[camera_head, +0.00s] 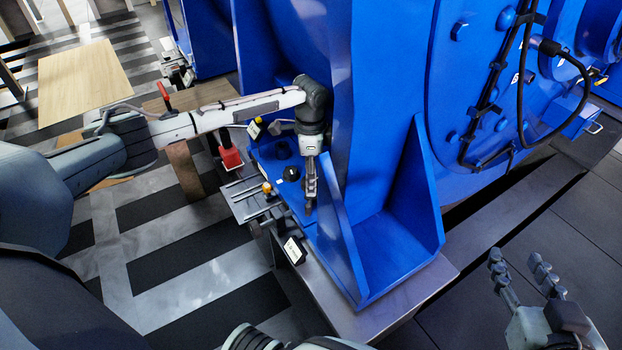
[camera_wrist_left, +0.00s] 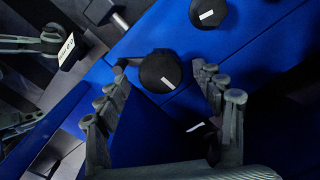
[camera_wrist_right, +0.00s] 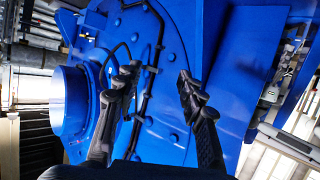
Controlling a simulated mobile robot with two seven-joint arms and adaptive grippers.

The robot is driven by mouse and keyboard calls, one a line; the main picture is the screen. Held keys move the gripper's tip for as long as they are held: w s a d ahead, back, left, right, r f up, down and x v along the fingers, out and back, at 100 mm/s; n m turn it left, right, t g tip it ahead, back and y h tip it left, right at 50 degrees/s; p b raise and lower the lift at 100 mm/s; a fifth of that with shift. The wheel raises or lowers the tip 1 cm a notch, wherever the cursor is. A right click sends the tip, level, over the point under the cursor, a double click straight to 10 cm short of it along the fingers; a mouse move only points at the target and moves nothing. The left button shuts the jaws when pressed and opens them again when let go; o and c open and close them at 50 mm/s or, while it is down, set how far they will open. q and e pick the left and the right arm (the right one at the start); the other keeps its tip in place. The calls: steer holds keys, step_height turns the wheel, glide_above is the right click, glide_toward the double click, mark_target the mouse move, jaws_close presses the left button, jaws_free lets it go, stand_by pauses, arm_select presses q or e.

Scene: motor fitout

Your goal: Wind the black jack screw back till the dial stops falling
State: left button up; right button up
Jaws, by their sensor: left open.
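A black round screw head (camera_wrist_left: 160,71) with a white mark sits on the blue motor foot. In the left wrist view it lies between the spread fingers of my left gripper (camera_head: 310,198), which is open and points down at the foot; I cannot tell whether the fingers touch it. A second black head (camera_wrist_left: 208,12) with a white mark is beyond it. A small box with a white readout (camera_wrist_left: 66,50) is at the upper left; its figures are too small to read surely. My right gripper (camera_head: 520,263) is open and empty over the floor at the right.
The tall blue motor housing (camera_head: 300,45) and its upright rib (camera_head: 338,240) stand close beside my left gripper. Another white readout or label (camera_head: 294,250) is at the foot's front edge. A red block (camera_head: 230,158) is to the left. A black cable (camera_head: 525,80) loops over the housing.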

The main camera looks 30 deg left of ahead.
arm_select(q)
steer(key=shift+f, duration=0.55)
arm_select(e)
steer(key=shift+w+a+r+t, duration=0.15)
steer(key=shift+a+r+t, duration=0.15)
steer(key=shift+r, duration=0.2)
arm_select(q)
steer(key=c, duration=1.2)
steer(key=shift+o, duration=0.2)
steer(key=shift+r+n+p, duration=0.15)
steer(key=shift+n+p, duration=0.25)
steer(key=shift+p, duration=0.45)
steer(key=n+p, duration=0.2)
steer(key=p, duration=0.1)
steer(key=shift+p, duration=0.3)
arm_select(e)
steer(key=s+d+f+m+g+h, duration=0.1)
steer(key=s+d+f+g+h, duration=0.3)
steer(key=s+d+f+g, duration=0.6)
steer(key=s+d+f, duration=0.3)
steer(key=d+f, duration=0.1)
steer(key=shift+m+g+h, duration=0.3)
steer(key=shift+m+h, duration=0.1)
